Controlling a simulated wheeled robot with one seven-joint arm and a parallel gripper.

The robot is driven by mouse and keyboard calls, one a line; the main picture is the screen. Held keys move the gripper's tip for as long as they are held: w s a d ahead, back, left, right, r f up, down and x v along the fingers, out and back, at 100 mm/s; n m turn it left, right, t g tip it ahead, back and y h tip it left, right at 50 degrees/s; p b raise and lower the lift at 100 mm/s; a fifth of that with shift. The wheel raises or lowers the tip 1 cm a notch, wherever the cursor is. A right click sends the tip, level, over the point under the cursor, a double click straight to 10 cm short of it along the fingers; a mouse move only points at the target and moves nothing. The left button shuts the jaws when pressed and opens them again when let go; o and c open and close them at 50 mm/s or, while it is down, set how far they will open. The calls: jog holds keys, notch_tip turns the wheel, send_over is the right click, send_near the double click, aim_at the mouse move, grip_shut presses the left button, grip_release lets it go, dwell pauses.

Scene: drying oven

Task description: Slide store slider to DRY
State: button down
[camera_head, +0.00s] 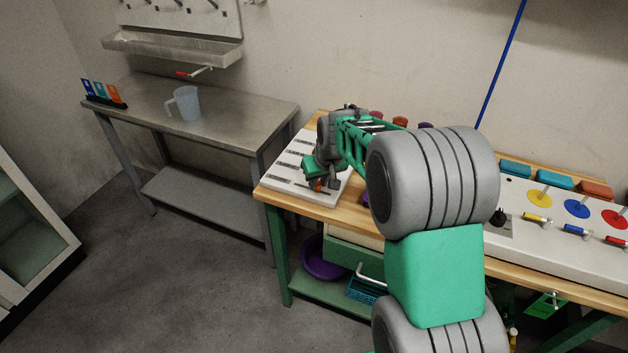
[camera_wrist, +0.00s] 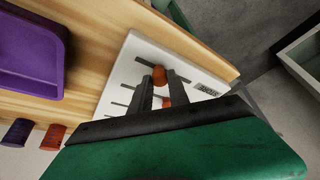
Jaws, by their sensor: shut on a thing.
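The white slider panel (camera_head: 279,194) lies on the wooden bench top, with several dark slots and labels; it also shows in the wrist view (camera_wrist: 133,62). A label (camera_wrist: 208,90), upside down and apparently reading STORE, sits near the panel's edge. An orange slider knob (camera_wrist: 159,75) shows between my fingertips, with more orange lower between the fingers. My gripper (camera_wrist: 161,84) is shut on this orange knob, close above the panel. In the head view my gripper (camera_head: 318,183) is at the panel's right part and hides some slots. The DRY marking cannot be read.
A purple tray (camera_wrist: 25,45) lies on the bench beside the panel. A control board (camera_head: 515,225) with coloured knobs stands at the right. A steel table (camera_head: 225,110) with a clear jug (camera_head: 187,103) stands at the back left. The floor on the left is clear.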

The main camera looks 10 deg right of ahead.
aim_at(327, 192)
jog(key=shift+s+d+f, duration=0.1)
jog(key=shift+s+d, duration=0.85)
jog(key=shift+d, duration=0.4)
jog(key=c, duration=1.7)
grip_release()
jog(key=o, duration=0.3)
jog(key=shift+s+d, duration=0.15)
jog(key=shift+o, duration=0.7)
jog(key=shift+r, duration=0.5)
jog(key=b+v, duration=0.1)
jog(key=v, duration=0.6)
